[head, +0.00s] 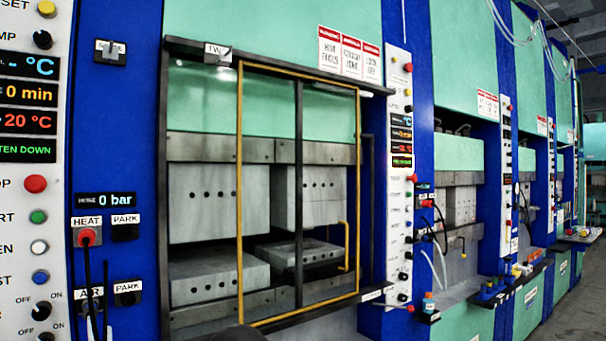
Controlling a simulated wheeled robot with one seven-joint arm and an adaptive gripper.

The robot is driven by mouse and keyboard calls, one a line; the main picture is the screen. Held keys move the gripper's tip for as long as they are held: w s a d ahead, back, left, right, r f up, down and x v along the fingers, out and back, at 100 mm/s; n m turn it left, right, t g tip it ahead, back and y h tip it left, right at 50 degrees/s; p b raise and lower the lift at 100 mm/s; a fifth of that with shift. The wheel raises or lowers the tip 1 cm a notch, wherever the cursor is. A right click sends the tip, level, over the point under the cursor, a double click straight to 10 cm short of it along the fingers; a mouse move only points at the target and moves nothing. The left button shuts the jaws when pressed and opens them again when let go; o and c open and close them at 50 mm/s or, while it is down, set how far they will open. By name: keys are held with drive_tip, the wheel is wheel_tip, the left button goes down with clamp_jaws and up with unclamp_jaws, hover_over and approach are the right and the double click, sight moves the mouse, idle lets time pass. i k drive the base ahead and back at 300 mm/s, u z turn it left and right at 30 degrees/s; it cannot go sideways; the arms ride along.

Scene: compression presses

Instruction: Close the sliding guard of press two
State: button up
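The press with a partly hidden label starting "TW" (216,51) fills the middle of the head view. Its sliding guard (239,190) is a yellow-framed, see-through panel hanging under a dark top rail (280,68). The guard stands across the middle and right of the opening. A yellow handle (346,246) shows near its right edge. A dark upright bar (299,190) crosses behind or in front of the panel; I cannot tell which. The left part of the opening lies outside the yellow frame.
Grey platen blocks (205,275) sit inside the press. A control panel (400,160) with buttons and displays stands right of it, another (30,190) at far left. A small bottle (428,303) stands on a ledge at right. More presses recede to the right.

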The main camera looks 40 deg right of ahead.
sight(241, 63)
drive_tip(key=u, duration=2.4)
drive_tip(key=k, duration=0.9)
drive_tip(key=z, duration=1.95)
